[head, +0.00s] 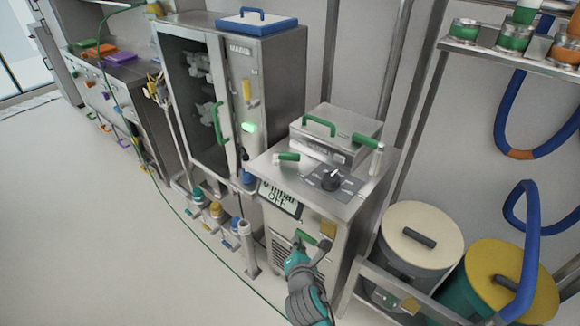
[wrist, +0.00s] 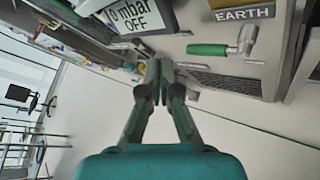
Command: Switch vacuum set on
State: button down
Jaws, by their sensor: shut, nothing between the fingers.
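The vacuum set is a steel cabinet (head: 322,215) with a display (head: 281,198) reading "0 mbar OFF". The display also shows in the wrist view (wrist: 140,17). A black rotary knob (head: 331,180) sits on its top panel. A green-handled lever (wrist: 207,49) is on the front, below the display in the head view. Another green handle (head: 288,156) is on the top at the left. My gripper (head: 296,246) is in front of the cabinet, close to the front lever. In the wrist view its fingers (wrist: 158,72) are together and empty.
A glass-door oven (head: 205,100) stands to the left. A cream-lidded bin (head: 420,235) and a yellow-lidded bin (head: 500,280) stand on the right behind a steel frame. A green hose (head: 165,195) runs across the floor. Open floor (head: 90,230) lies to the left.

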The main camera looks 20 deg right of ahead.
aim_at(291, 160)
jog(key=w+r+n+h, duration=0.3)
jog(key=w+r+n, duration=0.2)
jog(key=w+r, duration=0.75)
jog(key=shift+g, duration=0.3)
jog(key=x, duration=1.3)
jog(key=shift+w, duration=0.2)
jog(key=shift+w+d, duration=0.25)
jog(key=shift+w, duration=0.15)
